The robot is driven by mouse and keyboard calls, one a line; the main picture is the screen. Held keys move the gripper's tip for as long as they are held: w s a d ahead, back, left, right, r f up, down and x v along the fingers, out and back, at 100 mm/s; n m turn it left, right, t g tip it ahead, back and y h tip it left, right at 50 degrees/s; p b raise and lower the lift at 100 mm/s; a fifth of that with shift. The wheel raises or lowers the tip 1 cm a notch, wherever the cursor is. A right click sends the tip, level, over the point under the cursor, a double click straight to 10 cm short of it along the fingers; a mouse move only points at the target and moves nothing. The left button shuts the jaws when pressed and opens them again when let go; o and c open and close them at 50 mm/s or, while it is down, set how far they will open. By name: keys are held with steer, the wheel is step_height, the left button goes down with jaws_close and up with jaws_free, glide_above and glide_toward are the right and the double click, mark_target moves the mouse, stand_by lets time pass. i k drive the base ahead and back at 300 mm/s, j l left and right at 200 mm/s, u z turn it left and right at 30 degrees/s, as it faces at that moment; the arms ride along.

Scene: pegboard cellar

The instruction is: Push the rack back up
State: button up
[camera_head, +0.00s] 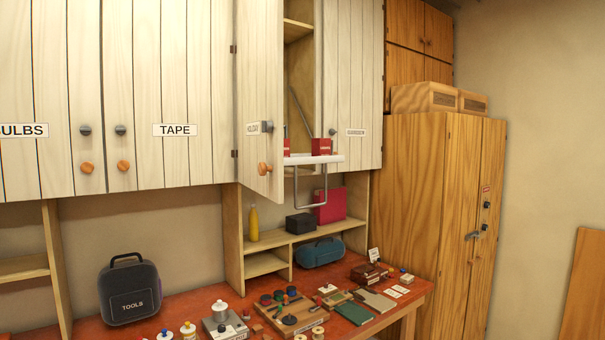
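The rack is a pull-down one with a white shelf edge (315,159), sticking out of an open upper wall cabinet (299,60). Red items (321,146) stand on it, partly hidden by the cabinet door. A grey U-shaped handle (310,206) hangs below the shelf edge. A slanted grey arm (300,110) runs up inside the cabinet behind it. The cabinet door (260,90) with an orange knob stands open to the left of the rack and hides its left side. My gripper is not in view.
A red-topped workbench (190,298) below holds tools, spools and boxes. A black TOOLS case (130,290) stands at its left. A small shelf unit (234,240) stands under the rack. A tall wooden cabinet (420,210) is to the right.

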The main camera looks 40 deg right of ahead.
mark_target(295, 160)
steer(key=z, duration=1.35)
